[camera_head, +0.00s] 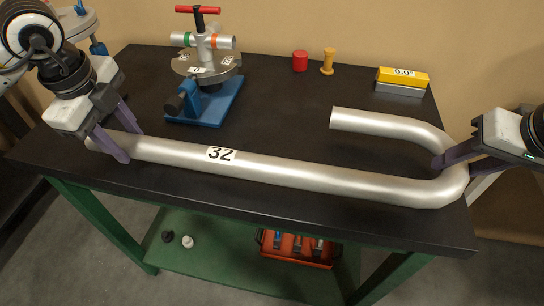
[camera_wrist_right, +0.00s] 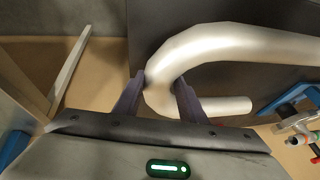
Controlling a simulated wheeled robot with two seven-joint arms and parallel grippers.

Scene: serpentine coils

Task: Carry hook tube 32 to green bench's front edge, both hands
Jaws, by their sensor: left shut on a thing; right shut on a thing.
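Hook tube 32 (camera_head: 290,172) is a silver pipe with a U-bend at its right end and a label reading 32 on its long leg. It lies along the front part of the green bench's dark top (camera_head: 270,110); I cannot tell whether it touches the top. My left gripper (camera_head: 122,146) is shut on the long leg near its left end. My right gripper (camera_head: 447,160) is shut on the bend at the right. In the right wrist view the purple fingers (camera_wrist_right: 158,95) straddle the tube's bend (camera_wrist_right: 190,50). The bench's front edge (camera_head: 250,220) runs below the tube.
A blue-based bending fixture (camera_head: 208,100) with a red handle stands at the back left. A red cylinder (camera_head: 300,61), a yellow peg (camera_head: 328,62) and a yellow-grey block (camera_head: 402,80) stand at the back. An orange bin (camera_head: 298,262) sits on the green lower shelf (camera_head: 215,270).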

